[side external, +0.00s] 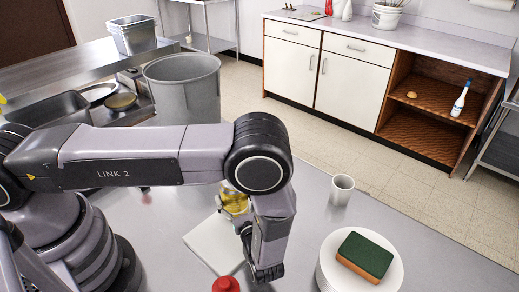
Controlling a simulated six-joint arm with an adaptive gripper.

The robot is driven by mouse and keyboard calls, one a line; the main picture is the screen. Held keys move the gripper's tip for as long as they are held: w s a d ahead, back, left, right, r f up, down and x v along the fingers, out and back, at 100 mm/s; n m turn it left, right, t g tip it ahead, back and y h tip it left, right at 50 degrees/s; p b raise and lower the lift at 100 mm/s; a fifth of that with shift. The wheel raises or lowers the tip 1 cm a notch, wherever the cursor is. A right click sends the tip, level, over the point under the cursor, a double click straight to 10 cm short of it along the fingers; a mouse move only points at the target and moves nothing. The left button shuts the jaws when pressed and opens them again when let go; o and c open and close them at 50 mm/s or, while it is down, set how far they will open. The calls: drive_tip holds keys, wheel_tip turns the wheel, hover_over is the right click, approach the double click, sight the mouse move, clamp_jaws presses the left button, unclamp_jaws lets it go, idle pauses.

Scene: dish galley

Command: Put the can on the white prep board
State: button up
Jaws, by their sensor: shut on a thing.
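The white prep board (207,241) lies flat on the grey worktop, left of my wrist; my arm hides its right part. A yellow, shiny can (234,204) shows at the board's far edge, partly covered by my arm. My gripper (246,236) is mostly hidden by my wrist and points down close to the can. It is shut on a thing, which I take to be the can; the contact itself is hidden. Whether the can touches the board cannot be told from this view.
A white cup (342,189) stands right of my arm. A green and orange sponge (366,254) lies on a round white stand (388,279). A red-topped object (226,284) stands at the bottom edge, near my wrist. A large grey pot (184,90) stands behind my arm.

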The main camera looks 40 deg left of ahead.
drive_tip(key=shift+f, duration=0.1)
drive_tip(key=o, duration=1.2)
